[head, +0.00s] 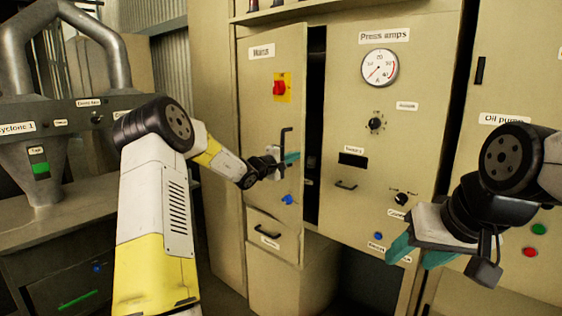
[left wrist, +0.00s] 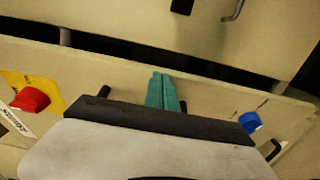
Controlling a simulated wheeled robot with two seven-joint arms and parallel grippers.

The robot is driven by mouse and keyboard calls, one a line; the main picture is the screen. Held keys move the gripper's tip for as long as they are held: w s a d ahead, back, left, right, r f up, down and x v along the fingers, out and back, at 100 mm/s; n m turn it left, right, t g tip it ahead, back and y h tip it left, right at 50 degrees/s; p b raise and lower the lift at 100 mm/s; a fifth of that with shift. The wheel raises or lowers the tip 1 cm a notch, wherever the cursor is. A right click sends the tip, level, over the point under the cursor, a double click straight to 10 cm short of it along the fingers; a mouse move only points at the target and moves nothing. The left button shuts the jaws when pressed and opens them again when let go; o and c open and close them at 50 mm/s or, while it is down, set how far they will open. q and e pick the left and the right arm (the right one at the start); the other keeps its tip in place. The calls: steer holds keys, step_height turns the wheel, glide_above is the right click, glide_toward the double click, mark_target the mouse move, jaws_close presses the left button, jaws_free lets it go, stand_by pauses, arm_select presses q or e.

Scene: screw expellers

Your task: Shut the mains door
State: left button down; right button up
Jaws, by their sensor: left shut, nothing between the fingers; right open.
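The mains door (head: 260,115) is a tall beige panel labelled Mains. It stands ajar, with a dark vertical gap along its right edge. It bears a red switch on a yellow plate (head: 282,87), a black bar handle (head: 286,140) and a blue knob (head: 287,200). My left gripper (head: 290,158) is shut and empty in front of the door, by the handle near the free edge. In the left wrist view its teal fingers (left wrist: 163,92) lie together over the door face (left wrist: 95,72); contact cannot be told. My right gripper (head: 420,255) is open and empty at lower right.
Right of the gap is the Press amps panel (head: 345,110) with a dial (head: 380,67), knobs and a small handle (head: 346,185). The Cyclone 1 machine (head: 40,150) stands at left.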

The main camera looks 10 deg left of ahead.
arm_select(q)
steer(key=d+x, duration=0.1)
steer(key=x, duration=0.6)
steer(key=shift+s+d, duration=0.25)
